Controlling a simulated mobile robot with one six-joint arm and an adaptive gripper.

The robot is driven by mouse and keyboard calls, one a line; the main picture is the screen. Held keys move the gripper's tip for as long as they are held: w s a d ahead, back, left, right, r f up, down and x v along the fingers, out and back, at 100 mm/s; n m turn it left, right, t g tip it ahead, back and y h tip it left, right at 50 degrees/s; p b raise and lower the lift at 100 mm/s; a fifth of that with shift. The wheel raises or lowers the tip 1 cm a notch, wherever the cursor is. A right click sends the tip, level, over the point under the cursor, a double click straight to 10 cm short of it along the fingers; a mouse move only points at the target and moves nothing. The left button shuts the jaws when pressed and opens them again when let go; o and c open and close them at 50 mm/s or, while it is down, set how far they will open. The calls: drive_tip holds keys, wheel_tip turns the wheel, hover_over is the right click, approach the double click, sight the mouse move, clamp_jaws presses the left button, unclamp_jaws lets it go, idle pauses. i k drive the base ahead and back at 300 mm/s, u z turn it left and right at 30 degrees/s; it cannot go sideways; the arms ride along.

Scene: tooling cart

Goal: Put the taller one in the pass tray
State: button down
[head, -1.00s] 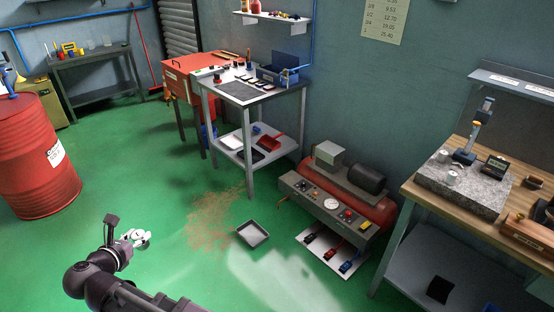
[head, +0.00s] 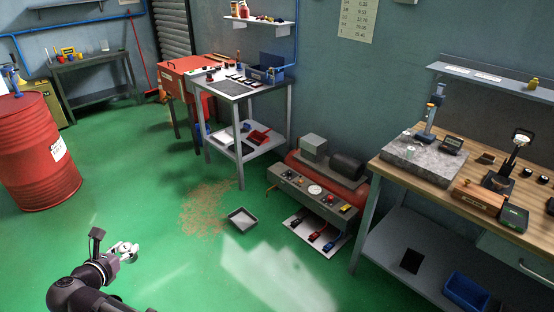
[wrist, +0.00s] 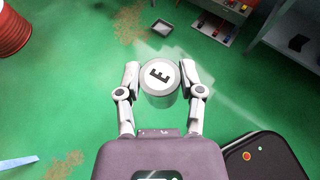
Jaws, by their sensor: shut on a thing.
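In the head view my gripper (head: 124,250) is low at the left, above the floor and far from the benches; the cylinder is hard to make out there. A small pale cylinder (head: 410,151) stands on the granite plate (head: 425,160) on the right bench. I cannot read a pass label on any tray.
The wooden-topped bench (head: 390,171) also bears a height gauge (head: 431,112) and a wooden box (head: 477,201). A blue bin (head: 466,290) is on its lower shelf. A compressor (head: 318,190) and a grey floor tray (head: 242,219) lie between the benches. Open green floor lies in front.

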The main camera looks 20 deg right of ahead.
sight(514, 218)
drive_tip(key=k, duration=0.85)
drive_tip(key=u, duration=0.7)
drive_tip(key=k, duration=0.15)
drive_tip(key=z, duration=3.1)
drive_tip(key=i, duration=0.3)
drive_tip(key=z, duration=0.05)
